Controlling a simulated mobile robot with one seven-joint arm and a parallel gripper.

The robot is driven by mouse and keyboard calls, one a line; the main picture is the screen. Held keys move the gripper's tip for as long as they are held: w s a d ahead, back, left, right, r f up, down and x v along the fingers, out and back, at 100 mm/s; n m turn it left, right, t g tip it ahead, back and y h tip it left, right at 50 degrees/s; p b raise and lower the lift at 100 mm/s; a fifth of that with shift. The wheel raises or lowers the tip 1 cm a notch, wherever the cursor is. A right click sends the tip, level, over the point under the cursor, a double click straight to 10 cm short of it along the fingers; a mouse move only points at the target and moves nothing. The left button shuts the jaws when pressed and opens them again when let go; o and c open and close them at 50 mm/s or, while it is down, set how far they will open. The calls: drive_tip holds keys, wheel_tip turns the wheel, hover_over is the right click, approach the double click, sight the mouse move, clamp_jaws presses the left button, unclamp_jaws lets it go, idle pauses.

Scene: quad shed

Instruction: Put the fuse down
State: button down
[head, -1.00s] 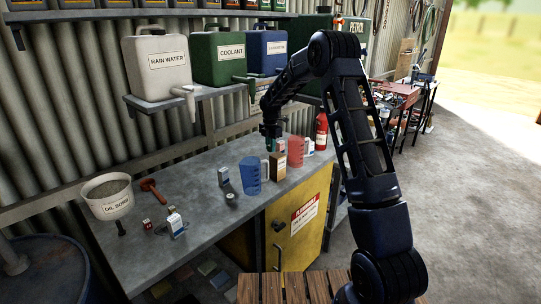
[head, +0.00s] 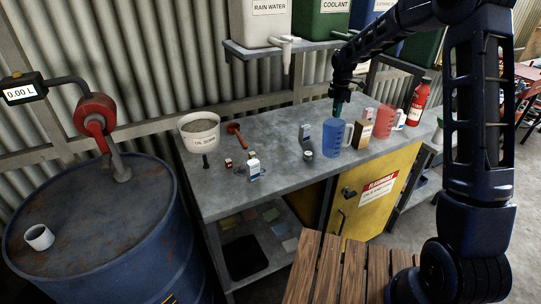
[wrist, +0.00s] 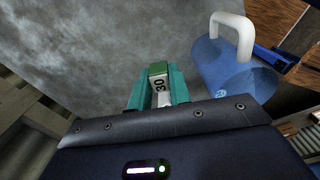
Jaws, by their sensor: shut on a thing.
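My gripper (head: 338,108) is above the workbench (head: 285,175), just behind and over the blue measuring jug (head: 333,140) in the head view. In the wrist view its teal fingers (wrist: 158,90) are shut on the fuse (wrist: 160,83), a small piece with a green end and a white face marked 30. The jug (wrist: 232,70) with its pale handle is just right of the fingers there. The bare grey bench top (wrist: 100,40) shows beyond the fuse. The fuse cannot be made out in the head view.
A brown box (head: 362,133), a red jug (head: 384,118) and a red bottle (head: 418,103) stand right of the blue jug. An oil sump bowl (head: 200,135), a red-handled tool (head: 237,133) and small bottles are at left. The bench's middle front is clear. A drum (head: 100,225) stands left.

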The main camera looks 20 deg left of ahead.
drive_tip(key=s+a+f, duration=0.1)
drive_tip(key=s+a, duration=1.5)
drive_tip(key=s, duration=0.2)
wheel_tip(320, 180, up, 9)
drive_tip(key=n, duration=0.4)
hover_over(270, 154)
wheel_tip(270, 154, down, 20)
drive_tip(key=shift+s+d+r, duration=0.15)
drive_tip(key=c, duration=1.3)
unclamp_jaws()
